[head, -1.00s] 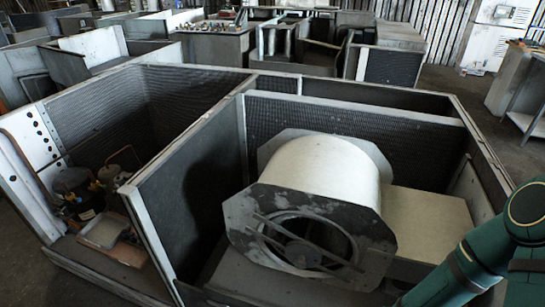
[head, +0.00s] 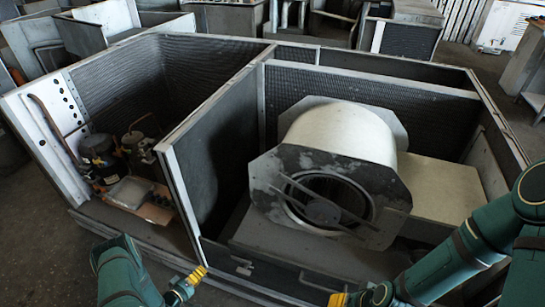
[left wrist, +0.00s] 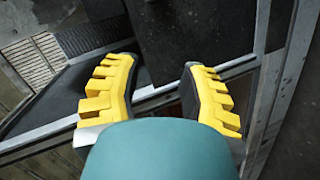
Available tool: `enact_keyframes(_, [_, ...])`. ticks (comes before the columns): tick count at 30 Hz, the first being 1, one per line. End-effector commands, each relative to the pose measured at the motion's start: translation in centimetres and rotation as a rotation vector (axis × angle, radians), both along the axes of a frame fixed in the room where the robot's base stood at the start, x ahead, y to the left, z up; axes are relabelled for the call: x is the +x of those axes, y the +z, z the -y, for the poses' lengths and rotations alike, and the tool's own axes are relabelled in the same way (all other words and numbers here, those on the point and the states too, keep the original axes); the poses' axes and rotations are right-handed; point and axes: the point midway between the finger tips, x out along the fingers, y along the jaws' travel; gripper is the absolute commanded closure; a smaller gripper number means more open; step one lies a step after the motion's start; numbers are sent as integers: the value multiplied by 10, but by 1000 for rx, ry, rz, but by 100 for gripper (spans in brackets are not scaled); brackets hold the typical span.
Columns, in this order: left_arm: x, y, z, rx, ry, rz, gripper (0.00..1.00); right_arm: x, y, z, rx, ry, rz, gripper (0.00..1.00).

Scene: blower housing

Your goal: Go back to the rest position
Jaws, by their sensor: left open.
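My left gripper (head: 196,275) is at the lower left in the head view, in front of the metal housing's (head: 180,180) front edge. In the left wrist view its yellow fingers (left wrist: 160,85) stand wide apart with nothing between them, above dark panels and metal rails. My right arm comes in from the right, and a yellow part of the right gripper (head: 340,299) shows at the bottom edge. The rest of that gripper is cut off, so its jaws cannot be judged. The blower (head: 345,132), a pale drum with a dark round opening, sits in the housing's right bay.
The left bay holds a compressor (head: 100,157) with pipes and a pale tray (head: 130,192). A tall divider panel (head: 222,150) separates the bays. Other metal units (head: 410,30) stand behind. Bare floor (head: 50,235) lies at the lower left.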

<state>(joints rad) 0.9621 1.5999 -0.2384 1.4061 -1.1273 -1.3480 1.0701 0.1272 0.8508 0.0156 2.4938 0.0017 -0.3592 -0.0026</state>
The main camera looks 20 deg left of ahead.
Motion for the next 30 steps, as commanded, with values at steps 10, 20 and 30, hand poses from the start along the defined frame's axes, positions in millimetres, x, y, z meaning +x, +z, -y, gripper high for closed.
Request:
enact_keyframes(10, [80, 111, 133, 347, -178, -379, 59, 0, 0, 0, 0, 0, 0, 53])
enact_keyframes(20, [-21, 213, 273, 503, -630, -674, 59, 0, 0, 0, 0, 0, 0, 53])
enact_keyframes(30, [-68, 239, 299, 531, -779, -741, 59, 0, 0, 0, 0, 0, 0, 53])
